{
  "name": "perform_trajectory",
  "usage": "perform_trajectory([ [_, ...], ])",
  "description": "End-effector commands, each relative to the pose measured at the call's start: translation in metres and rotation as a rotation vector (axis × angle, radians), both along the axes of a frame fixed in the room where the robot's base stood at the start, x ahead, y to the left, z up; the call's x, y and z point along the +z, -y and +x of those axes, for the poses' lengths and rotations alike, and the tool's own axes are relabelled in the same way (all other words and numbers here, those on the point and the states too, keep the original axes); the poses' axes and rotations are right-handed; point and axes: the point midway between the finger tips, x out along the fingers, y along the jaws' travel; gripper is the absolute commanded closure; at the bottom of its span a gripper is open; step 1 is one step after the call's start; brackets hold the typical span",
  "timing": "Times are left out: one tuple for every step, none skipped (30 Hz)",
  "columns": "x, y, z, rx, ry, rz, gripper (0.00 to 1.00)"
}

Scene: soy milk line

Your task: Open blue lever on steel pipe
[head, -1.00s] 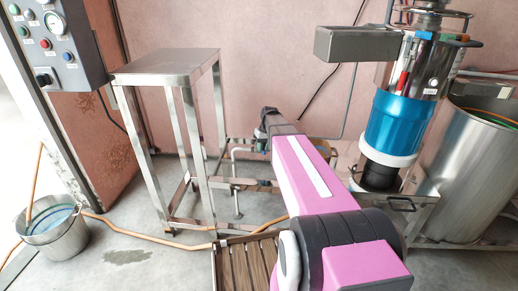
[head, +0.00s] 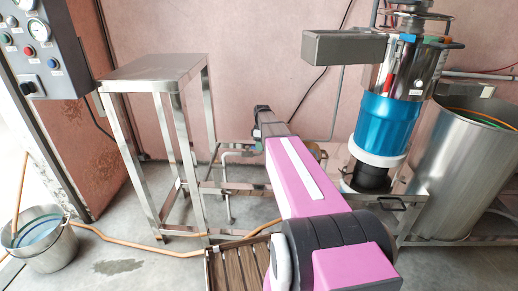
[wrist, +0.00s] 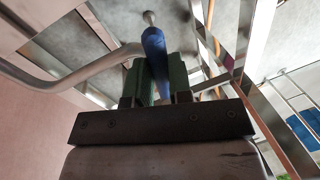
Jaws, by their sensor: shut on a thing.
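The blue lever (wrist: 154,48) shows in the wrist view as a blue grip running between the green fingers of my gripper (wrist: 157,72). The fingers are shut on it, one on each side. A round metal knob or end (wrist: 150,17) shows just beyond the lever. The bent steel pipe (wrist: 75,78) runs from the left side towards the lever. In the head view a light bent pipe (head: 227,170) shows left of my arm. My arm hides the lever and fingers there.
A steel stand (head: 155,68) is to the left, with a control panel (head: 40,45) beyond it. A blue and steel machine (head: 386,125) and a steel drum (head: 465,165) are at right. A bucket (head: 45,252) and orange hose lie on the floor, near a slatted wooden thing (head: 236,268).

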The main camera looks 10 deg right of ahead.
Motion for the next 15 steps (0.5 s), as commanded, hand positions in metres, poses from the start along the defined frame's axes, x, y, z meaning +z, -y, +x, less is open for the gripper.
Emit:
perform_trajectory([
  [0.0004,0.0012,0.0037,0.030,0.001,-0.001,1.00],
  [0.0003,0.0018,0.0048,0.049,0.001,-0.001,1.00],
  [0.0003,0.0023,0.0061,0.071,0.000,-0.002,1.00],
  [0.0003,0.0027,0.0071,0.087,0.000,-0.001,1.00],
  [0.0004,0.0030,0.0079,0.101,0.001,-0.001,1.00],
  [0.0005,0.0033,0.0089,0.119,0.001,0.000,1.00],
  [0.0004,0.0034,0.0096,0.132,0.001,-0.001,1.00],
  [0.0005,0.0037,0.0102,0.143,0.001,-0.001,1.00],
  [0.0005,0.0040,0.0110,0.155,0.001,0.000,1.00],
  [0.0005,0.0041,0.0115,0.164,0.001,0.000,1.00],
  [0.0005,0.0042,0.0119,0.172,0.001,-0.001,1.00],
  [0.0005,0.0044,0.0124,0.180,0.001,0.000,1.00],
  [0.0005,0.0045,0.0126,0.186,0.001,0.000,1.00],
  [0.0005,0.0045,0.0129,0.190,0.001,0.000,1.00],
  [0.0005,0.0046,0.0130,0.195,0.001,0.000,1.00],
])
